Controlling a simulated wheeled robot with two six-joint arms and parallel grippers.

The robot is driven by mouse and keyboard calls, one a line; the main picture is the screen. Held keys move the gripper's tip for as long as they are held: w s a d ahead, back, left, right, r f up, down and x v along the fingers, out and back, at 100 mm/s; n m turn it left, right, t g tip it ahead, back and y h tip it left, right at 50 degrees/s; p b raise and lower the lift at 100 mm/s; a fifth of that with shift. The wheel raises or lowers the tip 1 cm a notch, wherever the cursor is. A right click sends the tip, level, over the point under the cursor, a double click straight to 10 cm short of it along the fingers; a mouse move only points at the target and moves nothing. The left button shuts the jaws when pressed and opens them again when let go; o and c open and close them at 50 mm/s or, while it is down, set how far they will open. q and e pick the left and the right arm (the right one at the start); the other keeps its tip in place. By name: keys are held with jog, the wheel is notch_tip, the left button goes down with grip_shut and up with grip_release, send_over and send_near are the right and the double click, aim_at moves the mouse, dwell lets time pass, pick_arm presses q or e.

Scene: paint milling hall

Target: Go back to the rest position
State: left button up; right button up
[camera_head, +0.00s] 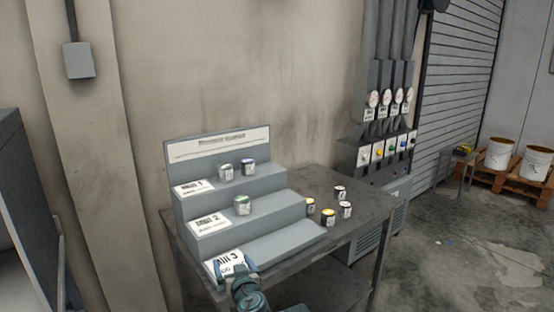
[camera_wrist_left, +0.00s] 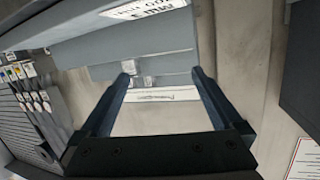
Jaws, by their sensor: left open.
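My left gripper (camera_head: 232,265) is low in the head view, in front of the lowest step of the grey stepped rack (camera_head: 258,246), by its label "MILL 3". In the left wrist view its two fingers (camera_wrist_left: 162,76) are spread apart with nothing between them. Two small cans stand on the top step: one with a green top (camera_head: 226,172) and one with a blue top (camera_head: 248,168). Another green-topped can (camera_head: 242,205) is on the middle step. The visible part of the lowest step is empty. My right gripper does not show.
The rack stands on a grey table (camera_head: 350,228). Several small cans (camera_head: 328,216) with yellow or pale tops stand right of the rack. A gauge and valve panel (camera_head: 385,150) is behind the table. White buckets (camera_head: 500,153) sit on a pallet at far right. Floor lies open right of the table.

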pick_arm(q)
jog(key=s+a+f+m+g+p, duration=0.1)
jog(key=s+f+g+p, duration=0.2)
jog(key=s+f+g, duration=0.45)
jog(key=s+d+f+m+g+h+p, duration=0.1)
jog(key=s+d+f+m+g+h, duration=0.1)
jog(key=s, duration=0.6)
jog(key=s+d+f+m+g+h, duration=0.2)
jog(key=s+d+m+g, duration=0.2)
jog(key=s, duration=0.3)
jog(key=shift+s+d+f+g+h+p, duration=0.35)
jog(key=shift+d+g, duration=0.2)
jog(key=shift+d, duration=0.25)
